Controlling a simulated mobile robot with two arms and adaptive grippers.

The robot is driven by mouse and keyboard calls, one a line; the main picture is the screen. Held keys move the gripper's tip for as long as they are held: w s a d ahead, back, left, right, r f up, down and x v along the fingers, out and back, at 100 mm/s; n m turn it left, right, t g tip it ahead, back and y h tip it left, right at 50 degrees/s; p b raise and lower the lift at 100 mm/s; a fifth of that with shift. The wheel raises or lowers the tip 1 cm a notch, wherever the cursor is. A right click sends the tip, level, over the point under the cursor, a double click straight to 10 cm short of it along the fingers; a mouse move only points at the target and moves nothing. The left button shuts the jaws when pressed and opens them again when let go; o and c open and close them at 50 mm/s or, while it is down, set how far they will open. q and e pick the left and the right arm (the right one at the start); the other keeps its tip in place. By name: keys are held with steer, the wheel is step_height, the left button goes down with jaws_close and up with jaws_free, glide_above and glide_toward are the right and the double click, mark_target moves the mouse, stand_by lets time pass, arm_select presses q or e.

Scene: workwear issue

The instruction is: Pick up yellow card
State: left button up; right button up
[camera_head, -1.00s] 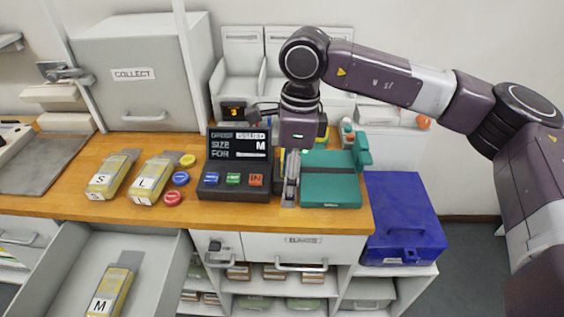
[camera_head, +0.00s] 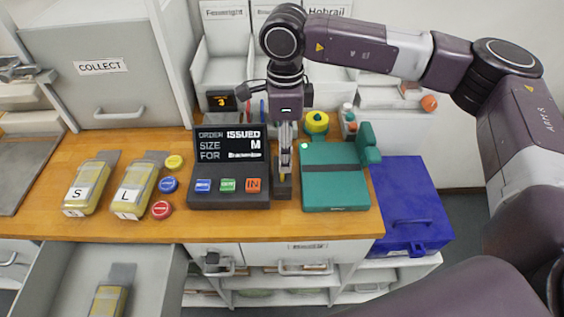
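My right gripper (camera_head: 285,153) points straight down just right of the order terminal (camera_head: 229,165), above a narrow dark holder (camera_head: 283,190). Its fingers are seen nearly edge-on, so whether they are open or shut is unclear. A thin yellowish strip (camera_head: 282,177) shows at the fingertips, by the holder. It may be the yellow card, but it is mostly hidden, and I cannot tell whether the fingers touch it. My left gripper is not in view.
A teal case (camera_head: 333,178) stands close right of the gripper. Yellow packs marked S (camera_head: 88,188) and L (camera_head: 134,190) and coloured discs lie left of the terminal. An open drawer (camera_head: 60,285) juts out at front left. A blue box (camera_head: 408,200) stands at right.

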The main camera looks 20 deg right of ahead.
steer(key=f, duration=0.2)
steer(key=f+p, duration=0.1)
steer(key=shift+w+a+f, duration=0.15)
steer(key=shift+w+f, duration=0.2)
steer(key=shift+w, duration=0.05)
steer(key=shift+f, duration=0.25)
steer(key=c, duration=0.9)
steer(key=shift+c, duration=1)
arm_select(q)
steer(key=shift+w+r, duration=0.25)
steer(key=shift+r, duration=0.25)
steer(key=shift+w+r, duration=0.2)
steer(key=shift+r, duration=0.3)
arm_select(e)
steer(key=shift+r, duration=0.1)
